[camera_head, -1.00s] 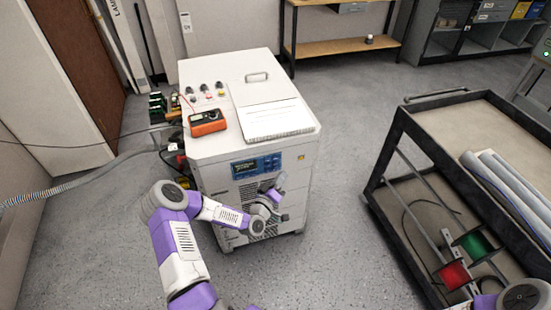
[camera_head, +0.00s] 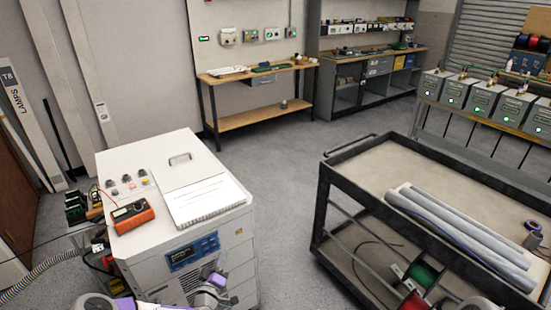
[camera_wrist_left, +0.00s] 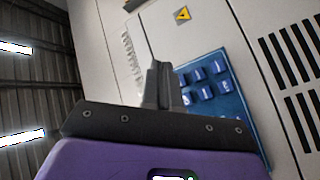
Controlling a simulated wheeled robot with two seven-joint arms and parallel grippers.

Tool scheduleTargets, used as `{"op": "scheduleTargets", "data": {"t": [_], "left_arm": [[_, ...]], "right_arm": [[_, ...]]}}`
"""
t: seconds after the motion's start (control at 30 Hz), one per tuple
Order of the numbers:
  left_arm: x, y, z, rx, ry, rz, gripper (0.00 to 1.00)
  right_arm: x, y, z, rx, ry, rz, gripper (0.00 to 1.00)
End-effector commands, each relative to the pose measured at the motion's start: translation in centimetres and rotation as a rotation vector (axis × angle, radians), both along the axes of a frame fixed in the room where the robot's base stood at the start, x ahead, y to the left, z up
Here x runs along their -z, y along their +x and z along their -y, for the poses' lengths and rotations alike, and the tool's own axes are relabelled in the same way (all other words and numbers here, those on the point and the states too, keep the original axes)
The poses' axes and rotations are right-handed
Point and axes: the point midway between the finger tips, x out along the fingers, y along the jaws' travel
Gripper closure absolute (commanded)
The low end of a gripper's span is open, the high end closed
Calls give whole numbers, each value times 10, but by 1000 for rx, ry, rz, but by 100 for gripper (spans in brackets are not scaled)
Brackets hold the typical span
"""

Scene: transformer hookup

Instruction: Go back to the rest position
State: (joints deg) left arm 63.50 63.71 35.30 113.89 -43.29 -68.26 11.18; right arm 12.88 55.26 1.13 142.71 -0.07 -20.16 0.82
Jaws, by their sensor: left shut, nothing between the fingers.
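My left gripper (camera_head: 220,269) is at the bottom of the head view, in front of the white cabinet (camera_head: 165,155) and just below its blue control panel (camera_head: 192,250). In the left wrist view its two grey fingers (camera_wrist_left: 160,82) are together with nothing between them. The blue keypad panel (camera_wrist_left: 215,90) and a yellow warning label (camera_wrist_left: 182,15) show behind the fingers. I cannot tell the exact gap to the cabinet front.
An orange multimeter (camera_head: 132,215) and a white notebook (camera_head: 203,201) lie on the cabinet top. A dark cart (camera_head: 322,200) with grey rolls (camera_head: 460,235) and cable spools stands right. Workbenches (camera_head: 260,118) line the back. Grey floor (camera_head: 270,170) is clear between cabinet and cart.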

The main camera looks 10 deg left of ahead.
Motion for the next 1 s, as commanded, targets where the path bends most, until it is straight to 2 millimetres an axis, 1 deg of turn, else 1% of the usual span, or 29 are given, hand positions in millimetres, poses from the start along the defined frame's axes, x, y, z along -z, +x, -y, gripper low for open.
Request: {"op": "scheduleTargets", "data": {"t": [0.07, 0.13, 0.17, 0.27, 0.3, 0.37, 0.4, 0.43, 0.47, 0.5, 0.53, 0.57, 0.6, 0.7, 0.8, 0.9, 1.0], "left_arm": [[2, 0, 6, 14, -1, -16, 100], [9, 1, 23, 50, -4, -60, 100], [15, 0, 35, 74, -5, -91, 100], [40, -9, 86, 189, -4, -247, 100], [53, -18, 111, 248, 2, -330, 100], [73, -39, 147, 340, 16, -467, 100], [86, -57, 169, 401, 29, -563, 100], [95, -72, 184, 445, 42, -636, 100], [104, -89, 197, 489, 55, -710, 100], [114, -113, 212, 542, 74, -809, 100], [120, -131, 221, 579, 89, -880, 100], [124, -150, 228, 613, 104, -948, 100], [130, -174, 235, 651, 122, -1036, 100], [134, -225, 242, 720, 161, -1217, 100], [134, -261, 243, 759, 185, -1344, 100], [132, -280, 242, 774, 195, -1411, 100], [132, -286, 241, 778, 198, -1435, 100]], "right_arm": [[0, 0, 0, 0, 0, 0, 57], [-2, 0, 0, 0, 0, 0, 57], [-2, 0, 0, 0, 0, 0, 57], [-6, 0, 0, 0, 0, 0, 57], [-7, 0, 0, 0, 0, 0, 57], [-10, 0, 0, 0, 0, 0, 57], [-12, 0, 0, 0, 0, 0, 57], [-13, 0, 0, 0, 0, 0, 57], [-15, 0, 0, 0, 0, 0, 57], [-16, 0, 0, 0, 0, 0, 57], [-18, 0, 0, 0, 0, 0, 57], [-19, 0, 0, 0, 0, 0, 57], [-20, 0, 0, 0, 0, 0, 57], [-23, 0, 0, 0, 0, 0, 57], [-25, 0, 0, 0, 0, 0, 57], [-25, 0, 0, 0, 0, 0, 57], [-25, 0, 0, 0, 0, 0, 57]]}}
